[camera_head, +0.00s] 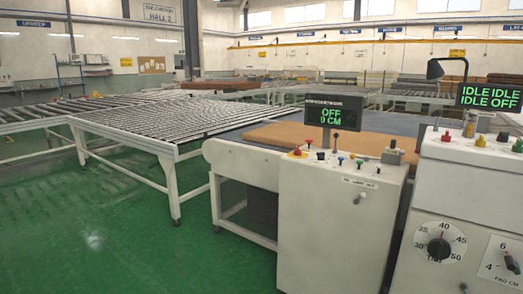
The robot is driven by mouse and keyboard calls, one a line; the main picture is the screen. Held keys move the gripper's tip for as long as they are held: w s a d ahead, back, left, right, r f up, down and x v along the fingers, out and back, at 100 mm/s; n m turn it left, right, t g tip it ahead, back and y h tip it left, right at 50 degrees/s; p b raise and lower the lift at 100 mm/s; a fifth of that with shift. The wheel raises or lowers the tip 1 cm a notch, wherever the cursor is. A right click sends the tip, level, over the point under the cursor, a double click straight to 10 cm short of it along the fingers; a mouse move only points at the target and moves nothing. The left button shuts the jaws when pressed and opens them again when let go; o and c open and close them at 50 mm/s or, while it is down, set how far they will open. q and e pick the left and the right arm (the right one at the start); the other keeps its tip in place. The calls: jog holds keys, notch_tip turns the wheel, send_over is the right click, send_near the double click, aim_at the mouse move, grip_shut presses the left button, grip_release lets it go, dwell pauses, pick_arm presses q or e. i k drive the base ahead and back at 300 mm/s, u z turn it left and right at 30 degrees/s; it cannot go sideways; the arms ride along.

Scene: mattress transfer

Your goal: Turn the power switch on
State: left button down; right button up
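A white control cabinet (320,225) stands right of centre. Its black display (334,111) reads "OFF" and "0 CM" in green. On its top are a red button (297,153) on a yellow base and several small levers with coloured knobs, among them a blue one (340,160) and a green one (359,162). A small pale knob or lever (359,198) sticks out of the front, below a label too small to read. I cannot tell which control is the power switch. Neither gripper is in view.
A second white cabinet (430,180) at the right has a dial (440,240) and a display (489,97) reading "IDLE IDLE IDLE OFF". A roller conveyor (180,115) runs to the left. Brown slabs (280,136) lie behind the cabinet. The green floor (110,240) at left front is clear.

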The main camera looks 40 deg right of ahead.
aim_at(297, 153)
jog(key=u, duration=0.05)
jog(key=i, duration=1.6)
jog(key=z, duration=1.15)
jog(key=i, duration=1.05)
jog(key=z, duration=1.15)
